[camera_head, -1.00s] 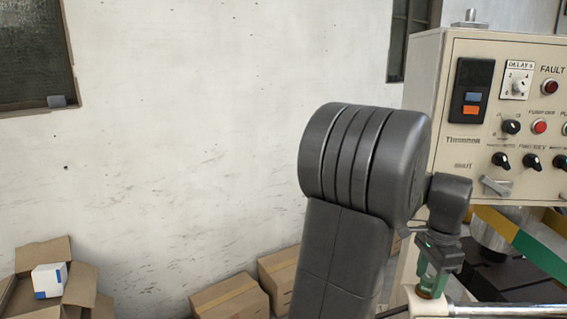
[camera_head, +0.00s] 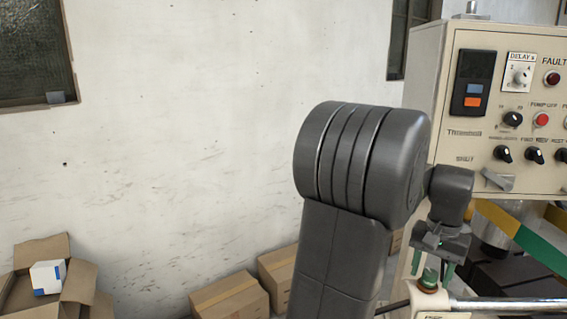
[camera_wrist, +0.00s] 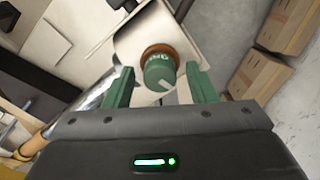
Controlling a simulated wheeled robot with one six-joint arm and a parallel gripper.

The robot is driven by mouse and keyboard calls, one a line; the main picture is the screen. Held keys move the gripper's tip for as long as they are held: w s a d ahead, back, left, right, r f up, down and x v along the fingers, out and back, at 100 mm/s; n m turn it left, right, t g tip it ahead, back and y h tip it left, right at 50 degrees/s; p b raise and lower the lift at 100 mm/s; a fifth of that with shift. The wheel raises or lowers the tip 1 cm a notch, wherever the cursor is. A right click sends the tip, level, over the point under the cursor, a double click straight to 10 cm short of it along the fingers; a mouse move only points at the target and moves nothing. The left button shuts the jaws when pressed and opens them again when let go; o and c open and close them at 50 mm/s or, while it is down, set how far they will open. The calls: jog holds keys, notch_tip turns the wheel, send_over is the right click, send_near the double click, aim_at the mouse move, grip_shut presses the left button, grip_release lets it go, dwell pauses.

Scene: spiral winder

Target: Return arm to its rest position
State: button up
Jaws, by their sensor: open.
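My gripper (camera_head: 433,262) is at the lower right of the head view, its green fingers pointing down on either side of a green knob (camera_head: 429,279) on an orange-brown collar. In the wrist view, my gripper (camera_wrist: 161,88) is open, with the two green fingers apart. The green knob (camera_wrist: 159,72), with a pale pointer mark and lettering, stands between and beyond the fingertips. A gap shows on both sides, so the fingers do not appear to touch it. My dark grey arm fills the middle right of the head view.
A beige control panel (camera_head: 510,100) with switches and dials stands right behind my gripper. A metal bar (camera_head: 510,306) runs right from near the knob. Cardboard boxes (camera_head: 230,299) lie along the wall, and an open carton (camera_head: 85,285) at lower left.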

jog(key=n+b, duration=0.1)
jog(key=n, duration=0.3)
jog(key=shift+n, duration=0.3)
dwell(0.4)
